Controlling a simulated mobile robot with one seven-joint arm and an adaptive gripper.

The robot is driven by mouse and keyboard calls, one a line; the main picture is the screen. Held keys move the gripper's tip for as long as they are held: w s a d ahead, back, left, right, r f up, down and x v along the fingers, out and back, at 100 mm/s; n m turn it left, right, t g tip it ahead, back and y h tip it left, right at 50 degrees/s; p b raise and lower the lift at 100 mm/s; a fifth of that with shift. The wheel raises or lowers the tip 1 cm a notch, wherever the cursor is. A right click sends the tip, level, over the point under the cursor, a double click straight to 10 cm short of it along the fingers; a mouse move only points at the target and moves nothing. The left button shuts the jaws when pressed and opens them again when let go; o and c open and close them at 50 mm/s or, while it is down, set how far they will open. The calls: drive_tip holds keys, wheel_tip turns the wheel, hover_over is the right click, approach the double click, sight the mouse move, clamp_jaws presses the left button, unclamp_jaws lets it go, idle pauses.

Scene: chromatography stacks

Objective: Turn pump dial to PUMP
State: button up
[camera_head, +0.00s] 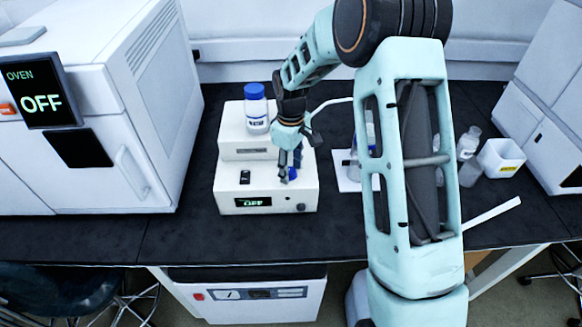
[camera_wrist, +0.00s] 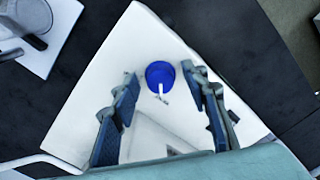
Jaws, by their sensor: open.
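The pump (camera_head: 228,180) is a white stepped box on the black bench, and its front display (camera_head: 253,202) reads OFF. Its dial is a round blue knob (camera_wrist: 160,72) on the white top face, with a white pointer line toward the bottom of the wrist view. Small dark lettering beside the pointer is too small to read. My gripper (camera_head: 289,168) is open and points down over the front right of the pump. In the wrist view the dial lies between the two fingertips, with a gap on each side. In the head view my fingers partly hide the dial.
A blue-capped bottle (camera_head: 256,112) stands on the pump's rear step. A white oven (camera_head: 110,150) reading OFF is at left. At right are glassware partly hidden by my arm, a small bottle (camera_head: 468,146), a white tub (camera_head: 500,160) and another white instrument (camera_head: 550,120).

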drive_tip(key=shift+c, duration=0.7)
clamp_jaws()
drive_tip(key=m+b, duration=0.2)
drive_tip(key=m, duration=0.1)
drive_tip(key=shift+f+m, duration=0.1)
drive_tip(key=shift+m, duration=0.3)
drive_tip(key=m+b, duration=0.1)
drive_tip(key=m, duration=0.4)
drive_tip(key=shift+a+m+b, duration=0.1)
drive_tip(key=shift+m+b, duration=0.2)
drive_tip(key=shift+b, duration=0.05)
drive_tip(key=m, duration=0.4)
drive_tip(key=shift+b, duration=0.3)
drive_tip(key=shift+m, duration=2.2)
